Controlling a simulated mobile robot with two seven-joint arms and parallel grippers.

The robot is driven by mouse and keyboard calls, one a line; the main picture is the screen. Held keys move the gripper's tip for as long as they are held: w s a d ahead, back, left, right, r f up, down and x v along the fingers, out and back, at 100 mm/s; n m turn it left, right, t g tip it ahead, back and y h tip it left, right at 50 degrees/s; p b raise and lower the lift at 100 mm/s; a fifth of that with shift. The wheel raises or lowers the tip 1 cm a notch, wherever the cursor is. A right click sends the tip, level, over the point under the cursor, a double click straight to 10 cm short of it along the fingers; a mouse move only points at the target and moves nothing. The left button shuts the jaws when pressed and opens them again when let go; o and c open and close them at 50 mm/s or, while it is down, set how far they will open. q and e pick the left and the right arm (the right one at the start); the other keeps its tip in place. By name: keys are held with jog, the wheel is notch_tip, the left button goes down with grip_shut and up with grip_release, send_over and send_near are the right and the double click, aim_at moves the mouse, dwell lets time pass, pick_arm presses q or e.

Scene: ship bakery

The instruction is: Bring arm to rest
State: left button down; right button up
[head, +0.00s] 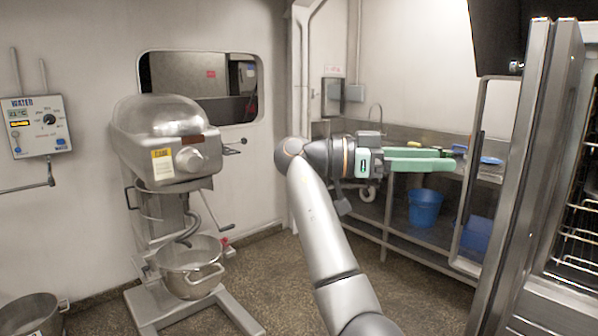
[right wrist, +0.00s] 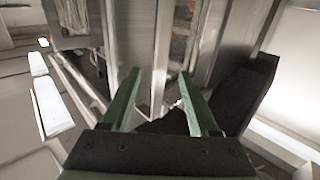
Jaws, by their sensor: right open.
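My right gripper (head: 452,159) is raised in the middle of the head view, with its green fingers pointing right toward the steel oven frame. Its two green fingers also show in the right wrist view (right wrist: 160,88), spread apart with nothing between them. My right arm comes up from the bottom of the head view and bends at the wrist. My left gripper is in neither view.
A steel mixer (head: 165,140) with a bowl (head: 190,268) stands at left. A steel rack or oven (head: 515,190) with an open door frame stands close at right. Behind my gripper are a steel counter (head: 420,143) and a blue bucket (head: 424,208). Floor (head: 260,265) beside the mixer is clear.

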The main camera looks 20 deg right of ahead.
jog(key=w+d+f+n+t+y, duration=0.1)
jog(key=w+f+n+t, duration=0.4)
jog(key=f, duration=0.6)
jog(key=w+d+f+n+t+y, duration=0.1)
jog(key=f+n+t, duration=0.4)
jog(key=f, duration=0.6)
jog(key=w+f+n+t, duration=0.35)
jog(key=f+n, duration=0.35)
jog(key=f, duration=0.4)
jog(key=s+a+f+n+t+y, duration=0.1)
jog(key=s+a+f+n+y, duration=0.15)
jog(key=f, duration=0.55)
jog(key=s+a+f+n+t+y, duration=0.1)
jog(key=a+f+n+y, duration=0.15)
jog(key=f, duration=0.45)
jog(key=s+a+f+n+y, duration=0.2)
jog(key=s+a+f+y, duration=0.3)
jog(key=s+f, duration=0.3)
jog(key=s+a+f+y, duration=0.2)
jog(key=s+a, duration=0.3)
jog(key=s, duration=0.3)
jog(key=s+a+f+y, duration=0.3)
jog(key=s+a+y, duration=0.2)
jog(key=s, duration=0.4)
jog(key=shift+a+f, duration=0.2)
jog(key=shift+a, duration=0.6)
jog(key=shift+s+t, duration=0.1)
jog(key=shift+t, duration=0.15)
jog(key=shift+c, duration=0.9)
